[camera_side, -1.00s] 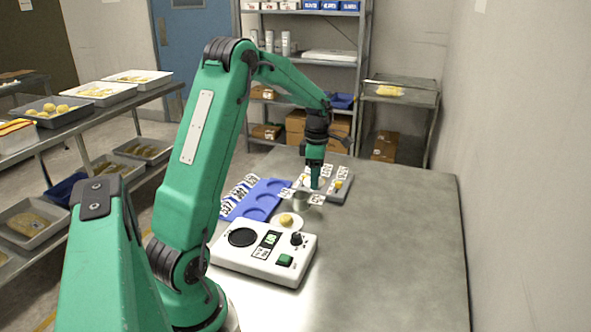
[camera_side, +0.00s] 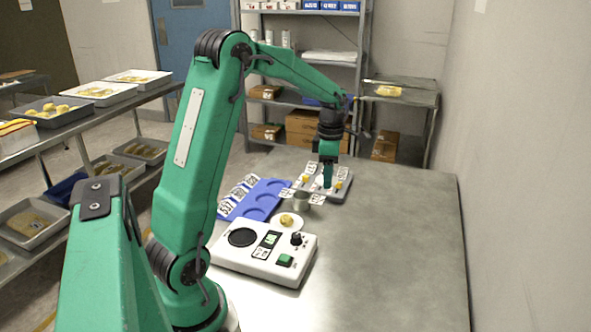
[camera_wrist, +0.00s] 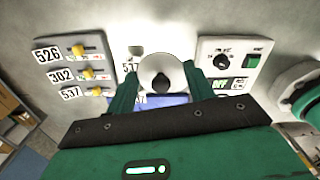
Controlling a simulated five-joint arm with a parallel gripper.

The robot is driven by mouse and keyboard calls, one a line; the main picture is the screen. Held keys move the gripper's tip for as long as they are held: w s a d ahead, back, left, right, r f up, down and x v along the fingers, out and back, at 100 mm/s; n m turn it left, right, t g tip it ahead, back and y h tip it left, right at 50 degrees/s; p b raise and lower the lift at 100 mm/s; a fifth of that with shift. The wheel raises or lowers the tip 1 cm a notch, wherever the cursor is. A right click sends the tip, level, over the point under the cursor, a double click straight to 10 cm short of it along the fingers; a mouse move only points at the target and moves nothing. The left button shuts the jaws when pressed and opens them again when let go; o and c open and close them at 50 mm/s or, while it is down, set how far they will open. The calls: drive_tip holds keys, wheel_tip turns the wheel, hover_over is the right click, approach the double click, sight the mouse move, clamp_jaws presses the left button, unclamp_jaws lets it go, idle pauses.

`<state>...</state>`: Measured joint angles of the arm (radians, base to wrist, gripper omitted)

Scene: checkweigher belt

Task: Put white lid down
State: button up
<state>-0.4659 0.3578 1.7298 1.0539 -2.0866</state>
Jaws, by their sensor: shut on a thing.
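The white lid (camera_wrist: 150,66), round with a black knob, sits between the two fingers of my gripper (camera_wrist: 160,82) in the wrist view. My gripper is shut on it. In the side view my gripper (camera_side: 327,184) points down over the grey slider panel (camera_side: 344,192) at the far part of the table. The lid is too small and hidden there to make out, and I cannot tell its height above the surface. A metal cup (camera_side: 302,201) stands left of and nearer than my gripper.
The blue tray (camera_side: 262,200) with round hollows and number cards lies left of the cup. A white plate with a yellow piece (camera_side: 288,220) and the white scale (camera_side: 262,254) are nearer. The table's right side (camera_side: 400,250) is clear.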

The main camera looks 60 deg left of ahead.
drive_tip(key=shift+d, duration=0.1)
drive_tip(key=s+d+f, duration=0.2)
drive_tip(key=d+f, duration=0.2)
drive_tip(key=d, duration=0.7)
hover_over(320, 227)
wheel_tip(320, 227, down, 7)
drive_tip(key=shift+r, duration=0.1)
drive_tip(key=shift+f, duration=2)
drive_tip(key=shift+d+f, duration=0.1)
drive_tip(key=shift+f, duration=0.05)
drive_tip(key=o, duration=0.7)
drive_tip(key=shift+c, duration=0.2)
